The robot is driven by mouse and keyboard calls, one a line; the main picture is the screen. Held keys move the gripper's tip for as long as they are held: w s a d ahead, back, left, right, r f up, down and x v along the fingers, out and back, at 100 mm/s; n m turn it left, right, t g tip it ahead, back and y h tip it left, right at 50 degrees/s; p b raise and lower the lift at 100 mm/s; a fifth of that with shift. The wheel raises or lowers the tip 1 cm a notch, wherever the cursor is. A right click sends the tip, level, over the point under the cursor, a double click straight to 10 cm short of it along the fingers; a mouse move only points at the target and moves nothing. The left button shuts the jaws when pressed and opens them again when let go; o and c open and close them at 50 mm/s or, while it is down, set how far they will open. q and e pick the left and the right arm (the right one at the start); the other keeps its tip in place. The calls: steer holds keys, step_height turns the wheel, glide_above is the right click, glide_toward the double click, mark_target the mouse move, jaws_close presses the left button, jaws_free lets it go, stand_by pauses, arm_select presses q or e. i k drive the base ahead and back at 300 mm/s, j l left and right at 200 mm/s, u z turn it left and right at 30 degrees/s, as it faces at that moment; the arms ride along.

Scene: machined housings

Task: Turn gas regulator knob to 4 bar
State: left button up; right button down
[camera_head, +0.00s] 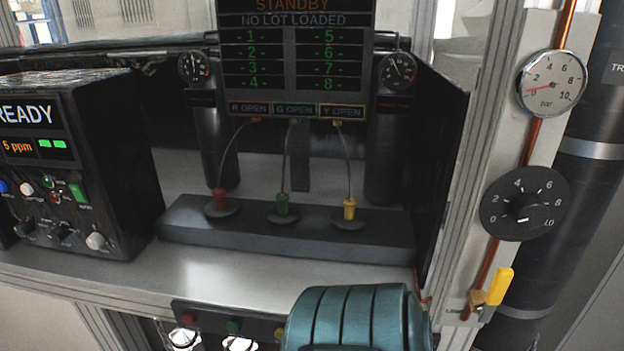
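The gas regulator knob (522,205) is a black round dial with white numbers from 0 to 10, mounted on the pale post at the right. Its pointer setting is too small to tell surely. Above it is a round white pressure gauge (551,84) marked in bar. Its red needle points left and slightly down, near the low end of the scale. Neither gripper can be made out in the head view, and nothing is touching the knob.
A yellow valve handle (499,287) sits on the copper pipe (488,262) below the knob. A teal ribbed rounded part (355,318) fills the bottom middle. A black control box (120,150) stands left. A dark base (185,222) holds red, green and yellow fittings.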

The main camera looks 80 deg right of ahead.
mark_target(528, 212)
steer(key=z, duration=3.5)
steer(key=k+l+z, duration=0.45)
steer(key=k+l, duration=0.4)
steer(key=l, duration=0.15)
